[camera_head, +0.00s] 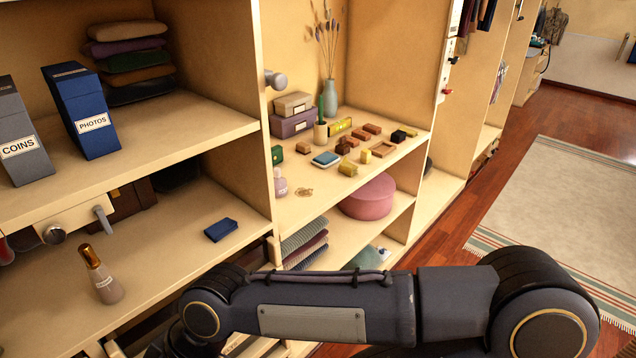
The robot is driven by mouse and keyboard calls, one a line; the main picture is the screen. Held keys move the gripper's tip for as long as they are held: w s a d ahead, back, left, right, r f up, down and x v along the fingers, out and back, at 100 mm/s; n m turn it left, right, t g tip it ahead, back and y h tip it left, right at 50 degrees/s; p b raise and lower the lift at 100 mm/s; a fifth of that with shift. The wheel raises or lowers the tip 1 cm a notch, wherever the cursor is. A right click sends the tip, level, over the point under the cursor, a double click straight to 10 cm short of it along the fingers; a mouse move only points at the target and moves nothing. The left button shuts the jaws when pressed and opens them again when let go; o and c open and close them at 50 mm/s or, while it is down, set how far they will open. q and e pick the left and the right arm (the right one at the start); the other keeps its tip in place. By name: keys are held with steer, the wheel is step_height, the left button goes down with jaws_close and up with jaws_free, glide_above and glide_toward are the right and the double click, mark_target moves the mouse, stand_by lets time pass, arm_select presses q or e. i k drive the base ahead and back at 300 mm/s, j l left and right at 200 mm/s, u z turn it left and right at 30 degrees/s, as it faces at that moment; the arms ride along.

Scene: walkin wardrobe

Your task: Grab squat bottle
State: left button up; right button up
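A small, squat, pale pink bottle (280,183) stands upright at the front left of the middle bay's shelf. A taller bottle (101,276) with a gold-brown neck and pinkish body stands on the lower left shelf. I cannot tell for sure which one the task names; the small one looks more squat. My dark arm crosses the bottom of the view from the right, in front of the lower shelves. Neither gripper's fingers can be made out.
A pink round box (369,197) sits below. A dark blue case (220,230) lies on the lower left shelf. A divider (262,110) separates the bays.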

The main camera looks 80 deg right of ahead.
mark_target(280, 184)
steer(key=k+l+z, duration=0.1)
steer(key=z, duration=0.3)
steer(key=k+l+z, duration=0.15)
steer(key=z, duration=0.2)
steer(key=k+l+z, duration=0.15)
steer(key=z, duration=0.25)
steer(key=l+z, duration=0.2)
steer(key=z, duration=0.7)
steer(key=i+l+u, duration=0.3)
steer(key=i+l, duration=0.3)
steer(key=i, duration=0.2)
steer(key=i+l+u, duration=0.3)
steer(key=i+l, duration=0.4)
